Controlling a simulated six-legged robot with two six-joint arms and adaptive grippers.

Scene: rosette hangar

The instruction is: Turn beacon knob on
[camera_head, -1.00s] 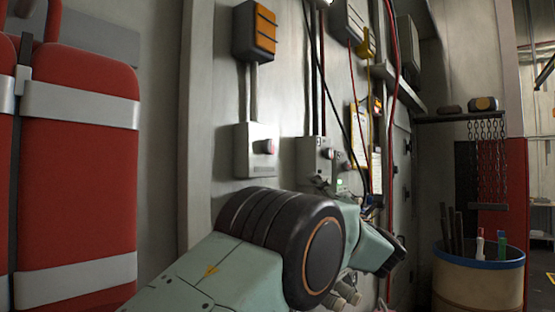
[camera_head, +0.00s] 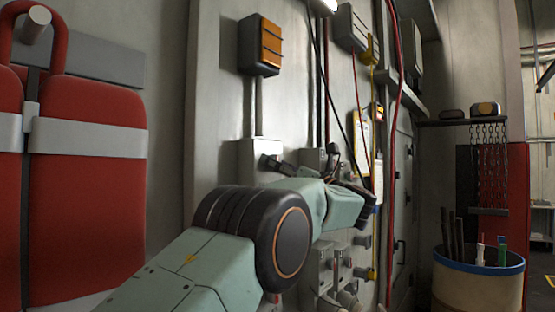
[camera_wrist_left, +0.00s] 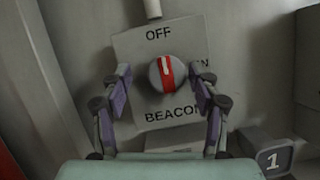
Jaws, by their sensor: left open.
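The beacon switch box (camera_head: 258,149) is a pale grey box on the wall below an orange lamp unit (camera_head: 269,46). In the left wrist view the box (camera_wrist_left: 135,45) carries a round grey knob (camera_wrist_left: 157,84) with a red stripe. The stripe stands nearly upright in the picture, one end towards the OFF label at the top. ON, at the right, is partly hidden by a finger; BEACON is printed below. My left gripper (camera_head: 300,162) is open, its fingers (camera_wrist_left: 164,80) either side of the knob, apparently apart from it. My right gripper is out of view.
Other switch boxes (camera_head: 325,262), cables and a red hose (camera_head: 396,70) lie along the wall to the right. A bin (camera_head: 478,285) with tools stands at the lower right.

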